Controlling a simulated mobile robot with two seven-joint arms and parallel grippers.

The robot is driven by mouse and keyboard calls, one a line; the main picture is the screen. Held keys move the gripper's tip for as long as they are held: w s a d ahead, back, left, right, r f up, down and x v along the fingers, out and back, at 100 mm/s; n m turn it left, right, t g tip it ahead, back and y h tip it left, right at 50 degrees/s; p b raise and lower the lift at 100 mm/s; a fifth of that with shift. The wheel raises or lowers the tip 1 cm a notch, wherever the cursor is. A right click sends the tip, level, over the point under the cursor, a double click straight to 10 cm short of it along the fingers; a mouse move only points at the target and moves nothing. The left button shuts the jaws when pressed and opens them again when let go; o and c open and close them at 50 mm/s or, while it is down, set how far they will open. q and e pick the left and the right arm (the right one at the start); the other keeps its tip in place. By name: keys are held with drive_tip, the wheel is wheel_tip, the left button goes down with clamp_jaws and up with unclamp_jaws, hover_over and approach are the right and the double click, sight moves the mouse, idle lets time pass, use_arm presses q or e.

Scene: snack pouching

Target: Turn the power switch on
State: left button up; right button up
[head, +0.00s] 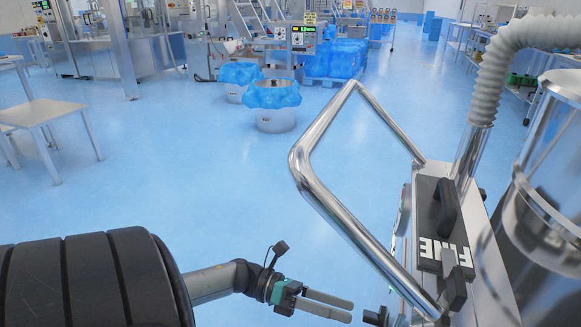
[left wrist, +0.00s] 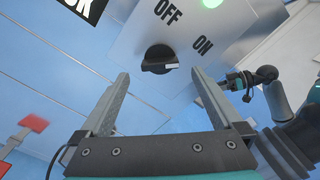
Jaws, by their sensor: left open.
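The power switch is a black rotary knob (left wrist: 159,60) on a pale panel (left wrist: 135,35) in the left wrist view. Its white mark is at its right end. The OFF label is above it and the ON label is to its upper right. My left gripper (left wrist: 160,80) is open, its two fingers on either side of the knob in that view; I cannot tell if they touch it. In the head view my left gripper (head: 350,310) points right, toward the machine's side. My right gripper (left wrist: 243,84) seems to show at the right of the wrist view, its jaws unclear.
The steel machine (head: 495,265) stands at the right with a bent tube handle (head: 315,190) and a grey hose (head: 490,85). Tubs with blue liners (head: 275,118) stand farther back. A table (head: 40,112) is at the left. The blue floor between is clear.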

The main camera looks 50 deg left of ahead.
drive_tip(key=shift+s+d+g, duration=0.4)
drive_tip(key=shift+s, duration=0.05)
use_arm(q)
drive_tip(key=v, duration=1)
use_arm(e)
drive_tip(key=shift+r, duration=0.1)
